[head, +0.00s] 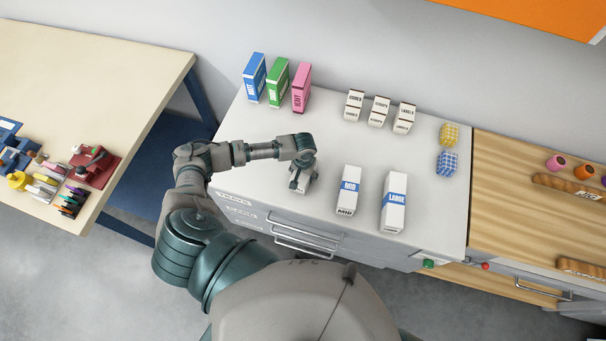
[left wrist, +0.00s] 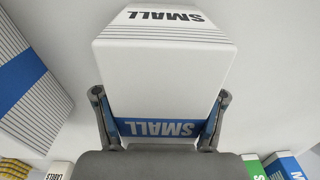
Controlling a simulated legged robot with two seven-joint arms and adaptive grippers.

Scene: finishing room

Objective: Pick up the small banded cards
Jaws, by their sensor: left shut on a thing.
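The small banded cards (left wrist: 172,72) fill the middle of the left wrist view, a white stack with a blue band marked SMALL. My left gripper (left wrist: 160,125) is shut on them, one finger on each side at the band. In the head view the left gripper (head: 299,184) is over the small banded cards (head: 301,185) on the grey-white counter, mostly covering them. I cannot tell whether they touch the counter. The MID banded cards (head: 347,190) and the LARGE banded cards (head: 393,201) stand to the right. My right gripper is in neither view.
Blue (head: 255,78), green (head: 278,82) and pink (head: 301,87) boxes stand at the back left of the counter (head: 240,125). Small white label boxes (head: 378,111) stand at the back. Yellow (head: 449,134) and blue (head: 447,163) checked items sit at the right. The counter's middle is clear.

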